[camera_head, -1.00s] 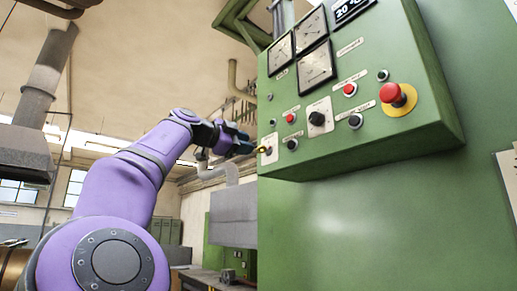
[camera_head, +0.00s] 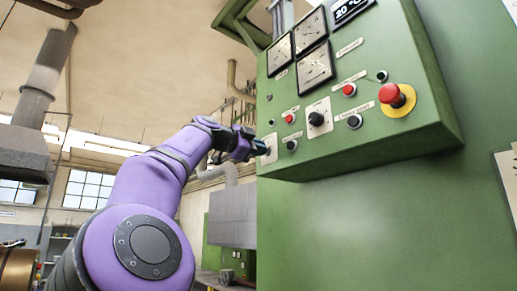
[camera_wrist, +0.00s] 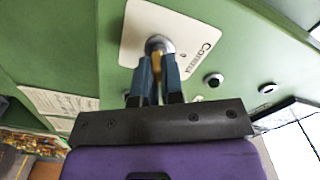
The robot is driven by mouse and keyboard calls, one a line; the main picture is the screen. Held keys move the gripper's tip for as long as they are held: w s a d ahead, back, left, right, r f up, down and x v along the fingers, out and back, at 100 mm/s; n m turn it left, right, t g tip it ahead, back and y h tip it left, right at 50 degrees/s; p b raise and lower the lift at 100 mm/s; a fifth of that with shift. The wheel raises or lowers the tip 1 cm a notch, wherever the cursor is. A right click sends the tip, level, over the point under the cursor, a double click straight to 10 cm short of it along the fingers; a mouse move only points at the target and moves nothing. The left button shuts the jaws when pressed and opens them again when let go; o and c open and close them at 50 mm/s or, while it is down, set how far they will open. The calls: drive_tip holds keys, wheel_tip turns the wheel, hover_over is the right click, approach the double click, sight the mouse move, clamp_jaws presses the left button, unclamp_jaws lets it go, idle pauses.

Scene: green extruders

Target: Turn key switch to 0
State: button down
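The key switch (camera_wrist: 159,43) shows in the wrist view as a round silver lock on a white plate (camera_wrist: 135,45) with printed lettering. A yellowish key (camera_wrist: 156,62) sticks out of it, between my blue fingertips. My gripper (camera_wrist: 158,63) has its two fingers close together, one on each side of the key, and looks shut on it. In the head view my gripper (camera_head: 258,149) is at the lower left corner of the panel, and the key is hidden behind it. I cannot read a 0 mark or the key's angle.
The green control box (camera_head: 370,130) carries gauges (camera_head: 315,66), a black selector knob (camera_head: 317,118), several buttons and a red emergency stop (camera_head: 391,95) on yellow, right of my gripper.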

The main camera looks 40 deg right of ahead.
idle(0.3)
drive_tip(key=n, duration=0.5)
drive_tip(key=shift+w+n, duration=0.1)
drive_tip(key=shift+n, duration=0.3)
drive_tip(key=n, duration=0.5)
drive_tip(key=shift+w+r+n, duration=0.1)
drive_tip(key=shift+w+n, duration=0.05)
drive_tip(key=shift+n, duration=0.55)
drive_tip(key=c, duration=1.2)
unclamp_jaws()
drive_tip(key=shift+c, duration=0.2)
drive_tip(key=a, duration=1.1)
drive_tip(key=shift+s, duration=0.2)
